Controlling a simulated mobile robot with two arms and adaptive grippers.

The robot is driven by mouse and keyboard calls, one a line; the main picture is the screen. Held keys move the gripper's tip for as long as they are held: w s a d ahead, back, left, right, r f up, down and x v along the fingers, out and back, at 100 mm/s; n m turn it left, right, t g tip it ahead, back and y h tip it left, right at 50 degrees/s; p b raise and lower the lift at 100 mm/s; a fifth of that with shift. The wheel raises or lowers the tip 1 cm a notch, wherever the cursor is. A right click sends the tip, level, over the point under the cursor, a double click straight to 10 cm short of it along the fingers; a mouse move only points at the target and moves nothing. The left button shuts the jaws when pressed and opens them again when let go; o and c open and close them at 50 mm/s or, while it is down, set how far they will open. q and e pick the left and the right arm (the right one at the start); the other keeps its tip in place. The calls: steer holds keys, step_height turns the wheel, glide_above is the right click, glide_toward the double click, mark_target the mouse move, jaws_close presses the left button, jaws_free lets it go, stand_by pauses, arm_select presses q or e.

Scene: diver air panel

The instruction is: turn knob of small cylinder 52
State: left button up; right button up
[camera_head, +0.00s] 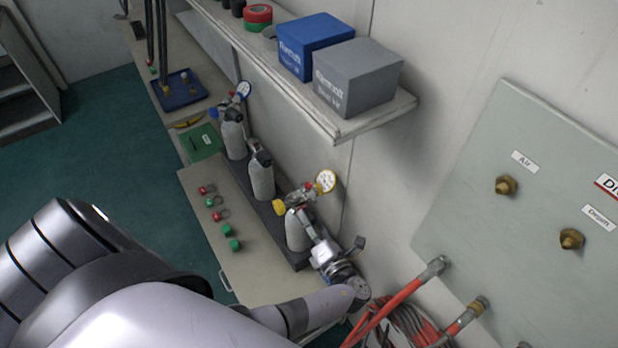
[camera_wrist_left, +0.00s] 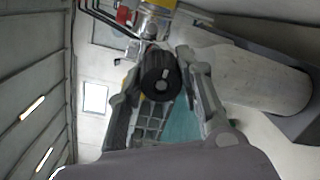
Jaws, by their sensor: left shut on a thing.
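Three small pale cylinders stand in a row in a dark rack (camera_head: 236,180) in the head view. The nearest cylinder (camera_head: 296,234) has a brass valve, a gauge (camera_head: 326,181) and a yellow knob. I cannot read any number on it. My left gripper (camera_head: 306,222) is at this cylinder's valve. In the left wrist view a round black knob (camera_wrist_left: 160,75) sits between the two fingers of my left gripper (camera_wrist_left: 159,66), which is shut on it. The cylinder body (camera_wrist_left: 262,80) lies to the right there. My right gripper is not in view.
A shelf (camera_head: 350,126) with a blue box (camera_head: 315,45) and a grey box (camera_head: 357,76) juts out above the cylinders. Red and green caps lie on the bench (camera_head: 250,277). Orange hoses (camera_head: 395,300) and a wall panel (camera_head: 545,150) are at the right.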

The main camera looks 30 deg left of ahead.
arm_select(q)
steer(key=shift+s+f+m, duration=0.15)
steer(key=shift+m, duration=0.25)
steer(key=o, duration=1.2)
steer(key=shift+v, duration=3.7)
